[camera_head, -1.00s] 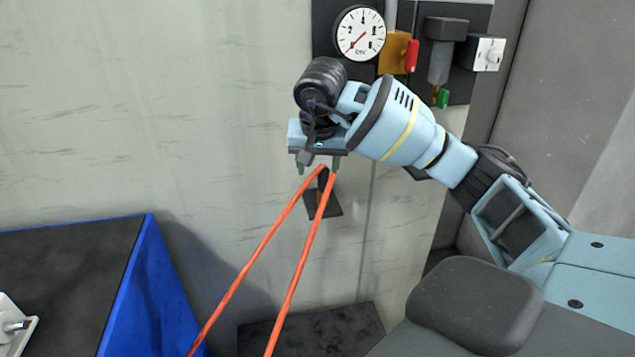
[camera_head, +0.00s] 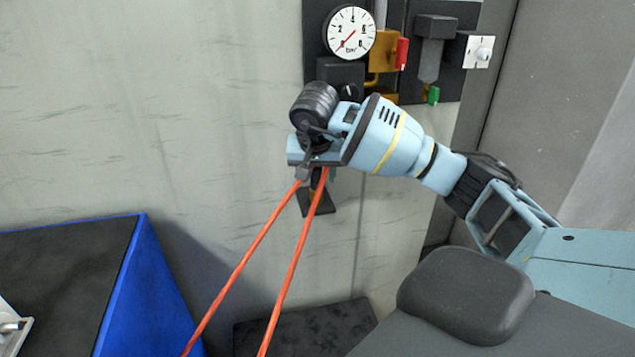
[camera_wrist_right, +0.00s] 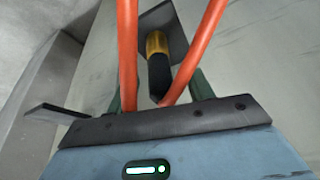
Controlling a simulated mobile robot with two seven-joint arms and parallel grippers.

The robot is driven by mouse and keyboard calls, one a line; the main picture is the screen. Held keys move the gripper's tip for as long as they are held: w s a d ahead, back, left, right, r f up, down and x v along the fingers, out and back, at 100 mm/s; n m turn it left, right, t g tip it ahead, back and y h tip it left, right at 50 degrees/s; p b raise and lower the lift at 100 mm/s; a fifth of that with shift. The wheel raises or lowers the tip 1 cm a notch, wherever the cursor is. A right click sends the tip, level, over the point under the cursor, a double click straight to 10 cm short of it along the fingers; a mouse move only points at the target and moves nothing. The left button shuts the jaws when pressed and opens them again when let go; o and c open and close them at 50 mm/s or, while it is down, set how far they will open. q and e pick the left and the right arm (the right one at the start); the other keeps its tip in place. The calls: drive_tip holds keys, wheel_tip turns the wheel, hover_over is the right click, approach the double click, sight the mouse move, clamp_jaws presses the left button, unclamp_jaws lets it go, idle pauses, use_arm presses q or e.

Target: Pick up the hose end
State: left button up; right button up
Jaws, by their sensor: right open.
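The orange hose (camera_head: 238,268) shows as two strands that run up from the bottom of the head view to my right gripper (camera_head: 317,174). In the right wrist view the hose strands (camera_wrist_right: 127,50) cross in front of the fingers. A hose end with a brass collar and black tip (camera_wrist_right: 158,72) shows between the strands, in front of a dark plate (camera_wrist_right: 166,22). My right gripper (camera_wrist_right: 158,95) is open, its green fingers on either side of the black tip's line. I cannot tell the remaining distance. In the head view my gripper largely hides the hose end. My left gripper is not in view.
A pressure gauge (camera_head: 349,33), an orange-brown valve with red handle (camera_head: 401,54) and a filter unit (camera_head: 431,60) sit on the wall panel above my right arm. A blue bench with dark top (camera_head: 70,270) stands at left. The wall between is bare.

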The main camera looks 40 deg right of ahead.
drive_tip(key=shift+x, duration=0.9)
drive_tip(key=shift+r, duration=0.1)
clamp_jaws()
drive_tip(key=shift+r, duration=0.2)
